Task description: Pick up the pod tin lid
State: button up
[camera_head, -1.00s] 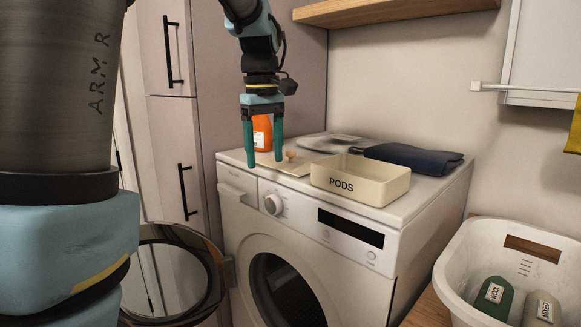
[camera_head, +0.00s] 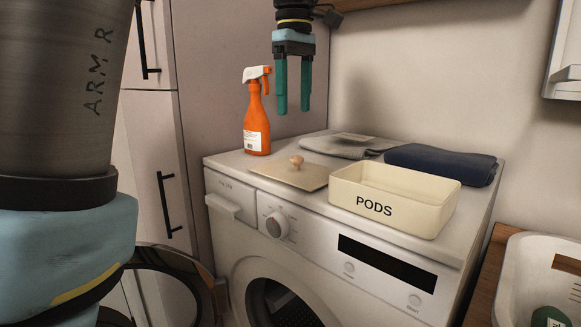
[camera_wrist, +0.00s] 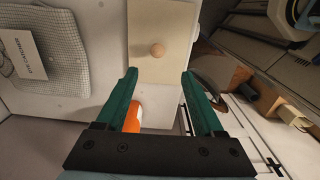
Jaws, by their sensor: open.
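The pod tin lid (camera_head: 282,174) is a flat cream panel with a small round wooden knob (camera_head: 297,161). It lies on top of the washing machine, left of the open cream tin marked PODS (camera_head: 394,199). The lid also shows in the wrist view (camera_wrist: 158,28), its knob beyond the fingertips and between their lines. My gripper (camera_head: 293,112) is open and empty, fingers pointing down, in the air above the lid. Its green fingers also show in the wrist view (camera_wrist: 160,75).
An orange spray bottle (camera_head: 256,120) stands behind the lid, close to my gripper's left. A folded grey cloth (camera_head: 345,146) and a navy cloth (camera_head: 440,164) lie at the back of the washing machine (camera_head: 320,235). A white basket (camera_head: 510,290) is at the lower right.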

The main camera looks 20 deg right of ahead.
send_over(297, 156)
jog(key=f, duration=0.5)
jog(key=shift+a+f+p, duration=0.1)
jog(key=shift+a+p, duration=0.15)
jog(key=shift+p, duration=0.1)
jog(key=shift+d+f+p, duration=0.15)
jog(key=shift+f+p, duration=0.3)
jog(key=shift+f, duration=0.95)
jog(key=shift+d+f+p, duration=0.1)
jog(key=shift+f+p, duration=0.35)
jog(key=shift+f, duration=0.9)
jog(key=shift+c, duration=0.2)
grip_shut()
